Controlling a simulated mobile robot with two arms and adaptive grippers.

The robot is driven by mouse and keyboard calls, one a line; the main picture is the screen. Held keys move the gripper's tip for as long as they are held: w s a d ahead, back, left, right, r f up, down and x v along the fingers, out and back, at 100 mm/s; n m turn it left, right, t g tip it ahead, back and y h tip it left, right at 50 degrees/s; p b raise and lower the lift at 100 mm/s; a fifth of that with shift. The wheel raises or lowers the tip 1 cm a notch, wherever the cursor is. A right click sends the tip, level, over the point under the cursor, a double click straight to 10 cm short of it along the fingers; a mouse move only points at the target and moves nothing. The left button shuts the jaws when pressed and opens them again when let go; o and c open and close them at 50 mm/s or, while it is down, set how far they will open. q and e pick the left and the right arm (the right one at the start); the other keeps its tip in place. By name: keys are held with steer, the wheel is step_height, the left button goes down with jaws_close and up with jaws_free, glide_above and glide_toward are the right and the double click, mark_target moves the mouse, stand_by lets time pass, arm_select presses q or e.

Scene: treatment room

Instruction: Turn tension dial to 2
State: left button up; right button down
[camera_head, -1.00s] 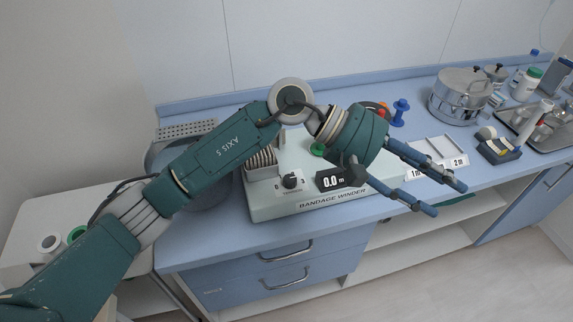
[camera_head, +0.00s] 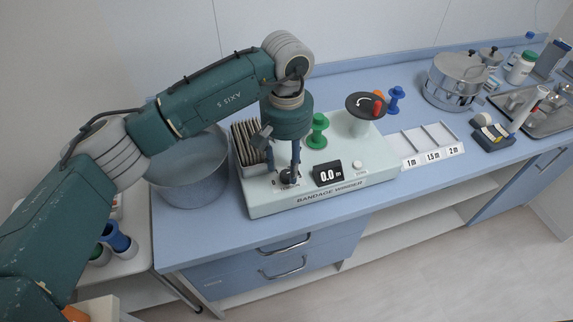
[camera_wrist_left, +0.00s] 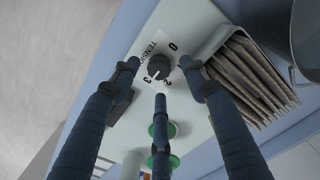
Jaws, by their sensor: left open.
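The tension dial (camera_wrist_left: 158,66) is a small dark round knob on the bandage winder (camera_head: 350,191), a pale green-white box. In the wrist view the printed 0, 2 and 3 show around it. A light mark on the knob faces the 2 and 3 side; its exact setting is hard to tell. My left gripper (camera_head: 284,172) points down over the dial. Its three dark blue fingers are open and spread around the knob in the wrist view, with gaps visible. In the head view the fingers partly hide the dial and its label. My right gripper is not in view.
A rack of bandages (camera_wrist_left: 245,75) stands close beside the dial. The 0.0 m display (camera_head: 327,173), a green spool (camera_head: 318,131) and a crank wheel (camera_head: 366,105) are on the winder. A grey basin (camera_head: 190,180) stands left, a steel pot (camera_head: 455,80) right.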

mark_target(287, 173)
arm_select(q)
steer(key=shift+f+p, duration=0.3)
steer(key=shift+f, duration=1.2)
steer(key=shift+c, duration=0.6)
jaws_close()
steer(key=shift+b, duration=0.5)
steer(key=n+b, duration=0.3)
steer(key=b, duration=0.1)
steer(key=n+b, duration=0.3)
steer(key=b, duration=0.1)
steer(key=shift+f+n, duration=0.2)
steer(key=shift+n, duration=0.1)
steer(key=n+b, duration=0.2)
steer(key=shift+r+n, duration=0.1)
steer(key=shift+n, duration=0.2)
steer(key=shift+r+n+b, duration=0.15)
steer(key=shift+n+b, duration=0.55)
steer(key=shift+n, duration=0.5)
